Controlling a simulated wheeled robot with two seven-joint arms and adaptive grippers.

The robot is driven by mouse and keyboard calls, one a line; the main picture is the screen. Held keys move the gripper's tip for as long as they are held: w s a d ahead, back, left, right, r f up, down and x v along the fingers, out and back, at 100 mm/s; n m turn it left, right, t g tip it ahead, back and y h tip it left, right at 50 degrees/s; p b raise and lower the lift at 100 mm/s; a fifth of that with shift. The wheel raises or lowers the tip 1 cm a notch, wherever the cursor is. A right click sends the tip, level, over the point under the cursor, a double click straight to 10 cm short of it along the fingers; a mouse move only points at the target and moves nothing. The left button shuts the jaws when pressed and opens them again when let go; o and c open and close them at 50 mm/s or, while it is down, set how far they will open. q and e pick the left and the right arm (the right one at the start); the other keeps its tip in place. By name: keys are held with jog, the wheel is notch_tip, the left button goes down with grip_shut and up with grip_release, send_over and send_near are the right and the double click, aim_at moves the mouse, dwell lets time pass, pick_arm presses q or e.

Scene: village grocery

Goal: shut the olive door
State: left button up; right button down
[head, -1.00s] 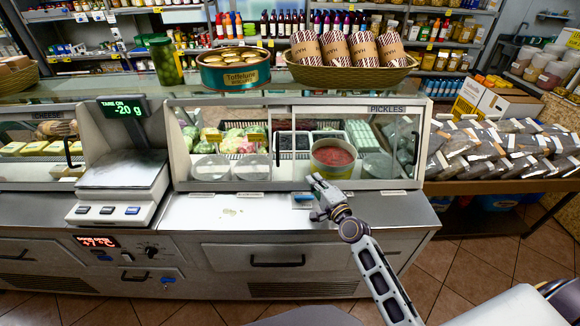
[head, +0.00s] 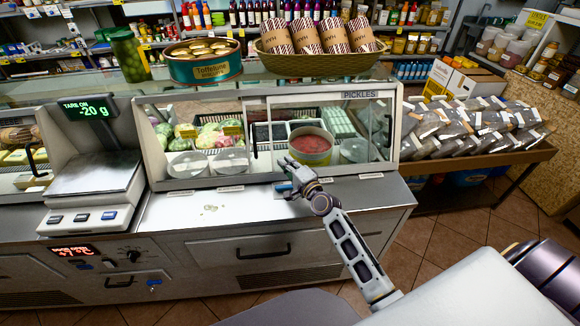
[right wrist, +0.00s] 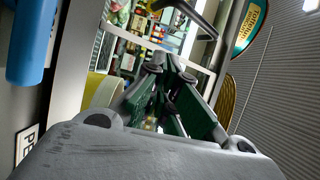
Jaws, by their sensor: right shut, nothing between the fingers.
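The glass-fronted display case has sliding panes. The right pane (head: 350,125) sits under a "PICKLES" label, and the left pane (head: 180,125) overlaps it near the middle, by a dark upright handle (head: 255,140). No label reading olive is legible, so I cannot tell which pane is the olive door or how far it is open. My right gripper (head: 287,166) is shut and empty at the case's lower front edge, in front of the red-filled tub (head: 311,146). In the right wrist view my right gripper's fingers (right wrist: 166,75) meet. My left gripper is not in view.
A scale (head: 93,180) stands left of the case. A tin (head: 203,68) and a basket of wrapped packs (head: 318,63) stand on top. A blue object (head: 282,187) lies beside my gripper. Bagged goods (head: 470,125) fill a stand at right. The steel counter (head: 215,208) is mostly clear.

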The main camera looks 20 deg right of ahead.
jog(key=shift+w+a, duration=0.25)
jog(key=shift+w, duration=1.15)
jog(key=shift+w+a, duration=0.2)
jog(key=shift+w, duration=1.15)
jog(key=shift+w+a+p, duration=0.15)
jog(key=shift+a+p, duration=0.3)
jog(key=shift+a, duration=0.45)
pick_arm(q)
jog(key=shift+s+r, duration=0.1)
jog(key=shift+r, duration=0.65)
pick_arm(e)
jog(key=shift+a, duration=1.1)
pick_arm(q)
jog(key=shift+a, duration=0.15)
pick_arm(e)
jog(key=shift+w+a+f, duration=0.1)
jog(key=shift+w, duration=0.1)
